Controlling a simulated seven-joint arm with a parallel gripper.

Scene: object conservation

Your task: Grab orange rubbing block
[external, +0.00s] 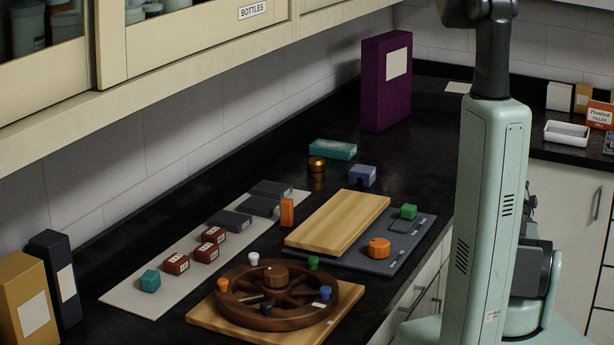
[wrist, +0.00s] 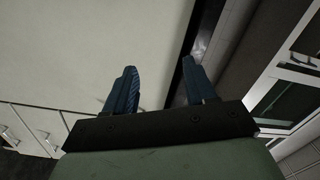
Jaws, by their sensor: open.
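A small upright orange block (external: 287,211) stands at the right edge of the pale grey mat, close to the wooden board. A rounder, faceted orange piece (external: 378,248) sits on the blue-grey tray (external: 419,243). Which of the two is the rubbing block I cannot tell. My gripper (wrist: 160,70) shows in the wrist view, open and empty, with two dark blue fingers apart. It points at pale walls and cupboards, with no orange block in that view. In the external view the gripper is out of frame; only my arm shows at right.
A wooden wheel (external: 272,296) with coloured pegs lies on a board at the front. The pale mat (external: 135,295) holds red-brown, dark grey and teal blocks. A wooden board (external: 338,222) overlaps the tray. A purple box (external: 386,82) stands behind; cabinets overhang the left.

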